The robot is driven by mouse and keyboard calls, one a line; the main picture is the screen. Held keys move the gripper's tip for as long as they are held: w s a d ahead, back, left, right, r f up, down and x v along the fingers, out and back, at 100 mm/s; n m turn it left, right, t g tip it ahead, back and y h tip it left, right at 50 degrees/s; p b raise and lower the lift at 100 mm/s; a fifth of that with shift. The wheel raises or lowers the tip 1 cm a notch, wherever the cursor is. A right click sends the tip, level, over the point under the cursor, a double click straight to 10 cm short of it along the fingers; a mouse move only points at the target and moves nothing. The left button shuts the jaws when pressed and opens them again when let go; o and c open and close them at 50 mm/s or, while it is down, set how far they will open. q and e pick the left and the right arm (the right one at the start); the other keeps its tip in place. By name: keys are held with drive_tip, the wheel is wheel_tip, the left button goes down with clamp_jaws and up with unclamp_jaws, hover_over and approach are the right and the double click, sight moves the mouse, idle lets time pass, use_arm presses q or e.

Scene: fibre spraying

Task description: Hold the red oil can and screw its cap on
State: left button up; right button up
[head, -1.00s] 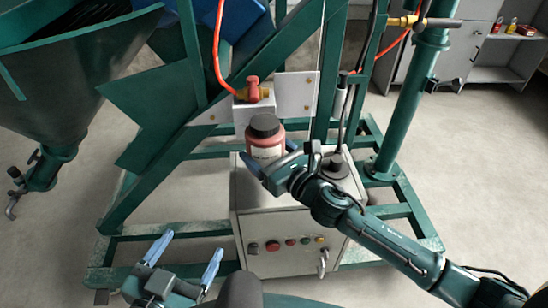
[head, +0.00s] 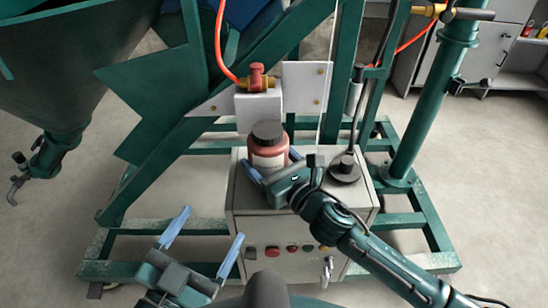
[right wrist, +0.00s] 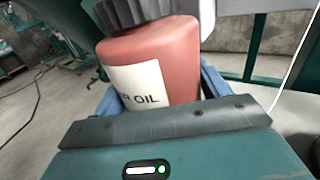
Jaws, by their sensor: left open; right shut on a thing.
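The red oil can (head: 269,157) has a white label and stands upright at the top of the grey control box. Its black ribbed cap (head: 267,132) sits on its mouth; how tightly it is screwed cannot be told. My right gripper (head: 268,174) is shut around the can's body from the front right. In the right wrist view the can (right wrist: 160,65) fills the space between the blue fingers, with the black cap (right wrist: 150,12) cut off by the top edge. My left gripper (head: 205,232) is open and empty, low in the head view, in front of and left of the box.
The grey control box (head: 305,232) has several buttons on its front. A black round fitting (head: 345,168) with a cable stands on its top right. Behind is a red valve (head: 257,77) with an orange hose. Green frame beams (head: 150,175) surround the box.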

drive_tip(key=shift+s+a, duration=0.1)
drive_tip(key=shift+f, duration=0.15)
drive_tip(key=o, duration=1.9)
drive_tip(key=shift+r, duration=0.3)
drive_tip(key=p+v, duration=0.1)
drive_tip(key=v, duration=1.1)
drive_tip(key=shift+f, duration=0.1)
